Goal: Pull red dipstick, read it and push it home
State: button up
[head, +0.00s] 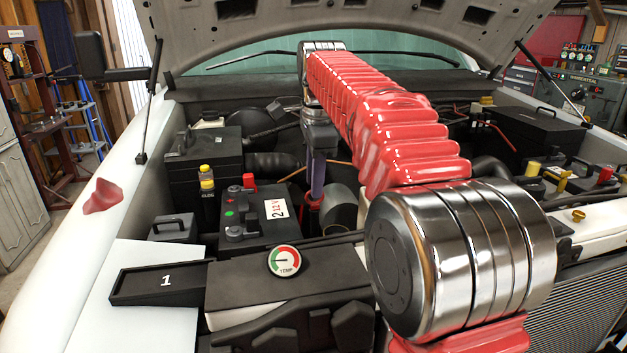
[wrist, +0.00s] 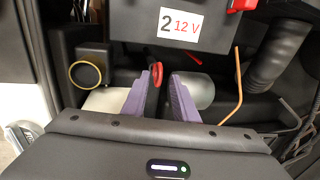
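The red dipstick's ring handle (wrist: 154,76) shows in the wrist view at the far ends of my gripper's fingers, partly hidden by the left finger. My gripper (wrist: 166,80) has its two purple fingers apart, with a gap between them. Whether the ring lies between the fingertips or just beyond them I cannot tell. The dipstick's shaft is hidden.
A black battery marked 2 12V (head: 262,218) stands left of my gripper. A yellow ring (wrist: 85,75) and a copper-coloured pipe (wrist: 237,88) flank the fingers in the wrist view. A dark hose (wrist: 279,55) is at right. A TEMP gauge (head: 285,261) sits in front.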

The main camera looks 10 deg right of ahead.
jog(key=shift+f, duration=0.15)
grip_shut()
dwell(1.4)
